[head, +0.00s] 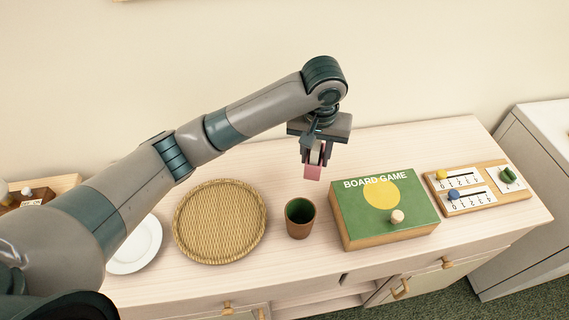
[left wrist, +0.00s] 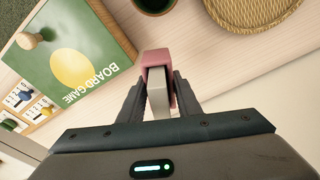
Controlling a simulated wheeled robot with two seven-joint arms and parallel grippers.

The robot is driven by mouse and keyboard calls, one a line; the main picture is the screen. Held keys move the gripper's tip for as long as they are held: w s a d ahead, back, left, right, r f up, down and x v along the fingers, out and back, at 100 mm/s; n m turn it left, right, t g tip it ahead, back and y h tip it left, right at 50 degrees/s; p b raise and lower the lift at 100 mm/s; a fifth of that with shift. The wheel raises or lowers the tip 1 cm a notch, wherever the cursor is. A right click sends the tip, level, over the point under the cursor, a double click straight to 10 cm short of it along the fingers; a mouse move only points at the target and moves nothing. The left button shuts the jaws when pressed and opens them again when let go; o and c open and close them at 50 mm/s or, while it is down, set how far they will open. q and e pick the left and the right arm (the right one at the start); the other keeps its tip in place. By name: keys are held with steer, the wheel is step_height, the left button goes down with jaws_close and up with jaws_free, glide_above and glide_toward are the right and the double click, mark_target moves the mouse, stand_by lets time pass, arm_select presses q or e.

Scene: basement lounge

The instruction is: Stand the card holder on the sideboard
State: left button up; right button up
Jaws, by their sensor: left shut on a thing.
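The pink card holder (head: 312,172) is in my left gripper (head: 317,155), held above the back of the sideboard (head: 260,158). In the left wrist view the card holder (left wrist: 155,60) sits between the fingers of my left gripper (left wrist: 158,95), with a pale grey-white part below its pink end. The gripper is shut on it. In the head view it hangs behind the cup and left of the board game box. I cannot tell whether its lower end touches the top. My right gripper is not in view.
On the sideboard stand a white plate (head: 135,254), a round woven tray (head: 222,256), a brown cup (head: 300,232) with a green inside, a board game box (head: 350,209) with a peg on it, and a wooden score board (head: 478,202). The back strip near the wall is clear.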

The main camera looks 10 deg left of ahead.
arm_select(q)
steer(key=w+a+f+p, duration=0.1)
steer(key=w+a+f, duration=0.1)
steer(key=a, duration=0.1)
steer(key=w+a+f+p, duration=0.1)
steer(key=w+a+f, duration=0.1)
steer(key=a, duration=0.1)
steer(key=w+a+f+p, duration=0.1)
steer(key=w+a+f, duration=0.2)
steer(key=shift+w+a, duration=0.1)
steer(key=shift+a, duration=0.05)
steer(key=shift+f+p, duration=0.9)
steer(key=shift+f, duration=1.1)
steer(key=o, duration=1)
steer(key=shift+f, duration=0.1)
